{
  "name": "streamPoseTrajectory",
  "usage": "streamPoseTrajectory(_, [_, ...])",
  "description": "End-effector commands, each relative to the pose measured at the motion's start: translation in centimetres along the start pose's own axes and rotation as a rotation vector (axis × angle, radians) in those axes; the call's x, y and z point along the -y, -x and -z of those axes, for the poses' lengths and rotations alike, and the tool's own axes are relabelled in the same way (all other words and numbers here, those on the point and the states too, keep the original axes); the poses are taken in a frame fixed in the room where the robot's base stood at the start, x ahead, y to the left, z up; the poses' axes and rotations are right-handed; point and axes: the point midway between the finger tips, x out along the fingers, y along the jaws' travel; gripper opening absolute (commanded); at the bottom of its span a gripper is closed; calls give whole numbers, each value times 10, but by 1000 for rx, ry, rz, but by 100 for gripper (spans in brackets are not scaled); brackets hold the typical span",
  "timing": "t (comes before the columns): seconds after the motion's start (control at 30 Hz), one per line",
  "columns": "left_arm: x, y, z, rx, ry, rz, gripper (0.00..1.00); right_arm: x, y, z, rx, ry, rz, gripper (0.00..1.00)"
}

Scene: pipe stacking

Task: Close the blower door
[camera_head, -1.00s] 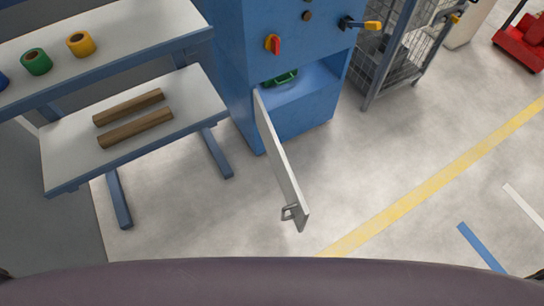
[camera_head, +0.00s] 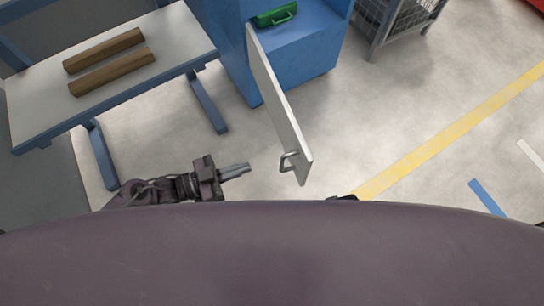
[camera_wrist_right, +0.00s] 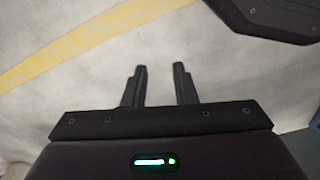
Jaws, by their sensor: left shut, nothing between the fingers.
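The blower door (camera_head: 279,105) is a pale flat panel, hinged on the blue blower cabinet (camera_head: 317,75), and it stands wide open toward me. Its metal handle (camera_head: 289,161) is near the free end, on the left face. My left gripper (camera_head: 247,167) is shut and empty, its fingers pointing right, a short gap to the left of the handle and not touching it. My right gripper (camera_wrist_right: 160,75) shows in the right wrist view with its two fingers apart and nothing between them, above bare floor.
A green handled object (camera_head: 275,15) sits in the cabinet opening. A table (camera_head: 185,40) with two brown pipes (camera_head: 112,68) stands at the left. A wire cage (camera_head: 400,18) is at the upper right. The floor right of the door is clear, with a yellow line (camera_head: 455,130).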

Motion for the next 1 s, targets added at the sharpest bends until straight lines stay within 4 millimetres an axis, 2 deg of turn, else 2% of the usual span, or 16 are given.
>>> streamPoseTrajectory(0.17, [1,-27,2,-6,-1,2,0,0,2,1,0,0,0,25])
streamPoseTrajectory(0.4, [2,-79,2,-4,-2,5,0,1,4,2,-1,2,2,25])
streamPoseTrajectory(0.6, [2,-115,1,-2,-1,5,0,2,6,3,3,3,3,25])
streamPoseTrajectory(0.8, [2,-133,0,0,-1,5,0,2,8,4,4,3,3,25])
streamPoseTrajectory(1.0, [2,-136,0,2,-2,5,0,2,9,6,-1,4,4,25])
